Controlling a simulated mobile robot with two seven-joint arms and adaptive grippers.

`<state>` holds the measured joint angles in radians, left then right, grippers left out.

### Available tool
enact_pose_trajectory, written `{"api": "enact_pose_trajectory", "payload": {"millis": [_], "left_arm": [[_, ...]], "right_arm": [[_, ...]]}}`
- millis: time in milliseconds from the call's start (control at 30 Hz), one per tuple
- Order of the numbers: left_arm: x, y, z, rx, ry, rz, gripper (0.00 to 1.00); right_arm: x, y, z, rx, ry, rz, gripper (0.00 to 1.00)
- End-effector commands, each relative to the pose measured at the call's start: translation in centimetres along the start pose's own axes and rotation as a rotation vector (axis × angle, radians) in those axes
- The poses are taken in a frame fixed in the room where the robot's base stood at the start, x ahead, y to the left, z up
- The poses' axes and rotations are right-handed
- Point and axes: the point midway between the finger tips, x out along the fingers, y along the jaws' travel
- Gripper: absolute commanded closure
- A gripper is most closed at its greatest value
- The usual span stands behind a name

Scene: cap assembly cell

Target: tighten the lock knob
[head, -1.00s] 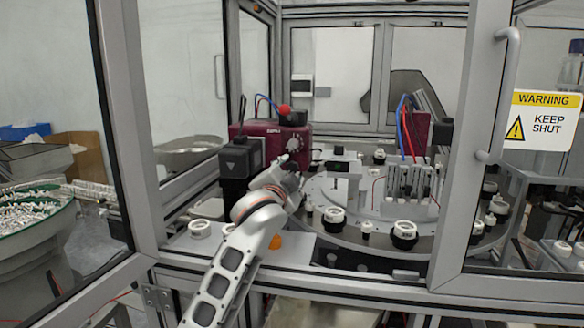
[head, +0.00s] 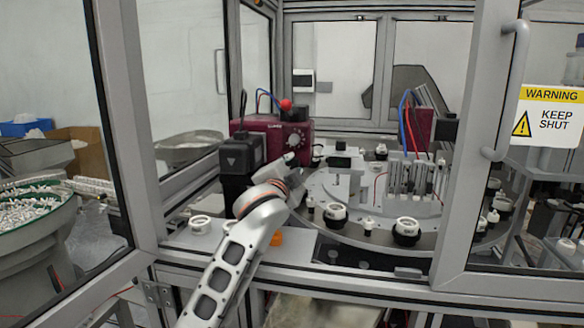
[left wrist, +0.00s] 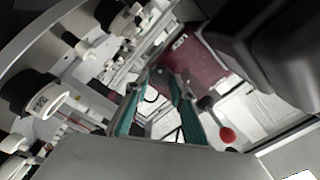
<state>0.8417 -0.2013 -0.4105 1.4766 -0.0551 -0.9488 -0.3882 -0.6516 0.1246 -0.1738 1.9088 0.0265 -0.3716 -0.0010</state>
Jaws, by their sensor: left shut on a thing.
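My left gripper (head: 288,163) reaches in from the front, in front of the dark red box (head: 284,134) and right of the black block. The left wrist view shows its two teal fingers (left wrist: 164,92) close together. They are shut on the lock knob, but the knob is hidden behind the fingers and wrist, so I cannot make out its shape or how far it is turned. My right gripper is not in view.
A black block (head: 240,158) stands close left of my gripper. The round table (head: 375,238) with several black-and-white caps (head: 407,229) lies to the right. A red ball (head: 285,104) tops the box; it also shows in the left wrist view (left wrist: 228,135). A door frame stands at right.

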Motion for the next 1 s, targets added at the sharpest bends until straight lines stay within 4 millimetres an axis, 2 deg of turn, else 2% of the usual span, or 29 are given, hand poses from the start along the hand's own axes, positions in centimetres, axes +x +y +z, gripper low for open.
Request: {"api": "enact_pose_trajectory", "payload": {"millis": [600,1000], "left_arm": [[0.06,-0.22,0.13,0.427,-0.002,-0.004,0.97],[0.05,-0.27,0.10,0.543,-0.003,-0.005,0.97]], "right_arm": [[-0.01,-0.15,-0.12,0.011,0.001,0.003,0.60],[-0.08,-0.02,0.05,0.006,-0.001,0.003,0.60]]}}
